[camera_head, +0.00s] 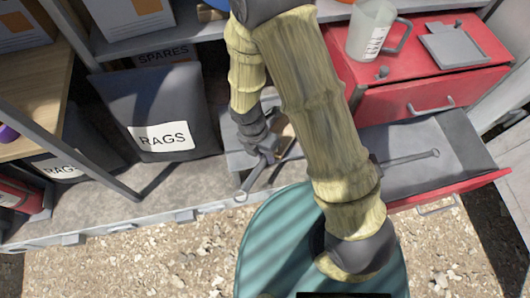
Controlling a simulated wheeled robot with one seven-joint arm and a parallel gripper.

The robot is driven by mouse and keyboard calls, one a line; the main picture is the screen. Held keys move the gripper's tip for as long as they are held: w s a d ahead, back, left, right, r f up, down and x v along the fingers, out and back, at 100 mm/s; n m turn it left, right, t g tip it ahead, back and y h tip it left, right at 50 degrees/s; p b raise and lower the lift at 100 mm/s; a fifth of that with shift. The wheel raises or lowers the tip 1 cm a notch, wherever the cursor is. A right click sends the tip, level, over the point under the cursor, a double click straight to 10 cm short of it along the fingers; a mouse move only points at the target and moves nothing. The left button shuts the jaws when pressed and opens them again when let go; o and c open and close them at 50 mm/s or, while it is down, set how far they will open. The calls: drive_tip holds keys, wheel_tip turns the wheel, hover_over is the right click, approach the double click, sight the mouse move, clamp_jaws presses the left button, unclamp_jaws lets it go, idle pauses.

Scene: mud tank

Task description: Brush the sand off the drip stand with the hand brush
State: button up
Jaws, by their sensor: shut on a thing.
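My gripper (264,154) points down at the middle of the picture, low over the grey ledge in front of the shelf. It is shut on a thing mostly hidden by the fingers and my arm. A small brown piece (284,131) shows just right of the fingers and seems to be part of the hand brush. A grey tray-like piece (237,158) lies under and left of the gripper; I cannot tell whether it is the drip stand. A grey rod with a ring end (241,196) sticks out toward the front left. No sand on it can be made out.
A dark bin labelled RAGS (160,105) stands left of the gripper. On the right, a red cabinet (415,88) has an open drawer (460,140) with a rod in it. A mug (368,32) and a grey plate (452,46) stand on top. Gravel lies in front.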

sight(277, 154)
drive_tip(key=shift+f+b, duration=0.6)
drive_tip(key=shift+f, duration=0.3)
idle(0.5)
drive_tip(key=shift+d, duration=0.1)
drive_tip(key=shift+w+d+r+p, duration=0.1)
drive_tip(key=shift+w+d+p, duration=0.1)
drive_tip(key=shift+d, duration=0.5)
drive_tip(key=shift+w+d+p, duration=0.15)
drive_tip(key=shift+w+d, duration=0.05)
drive_tip(key=shift+d, duration=0.7)
drive_tip(key=shift+w, duration=0.1)
drive_tip(key=shift+w+d, duration=0.2)
drive_tip(key=shift+d, duration=0.7)
drive_tip(key=shift+w+d, duration=0.2)
drive_tip(key=shift+d, duration=0.65)
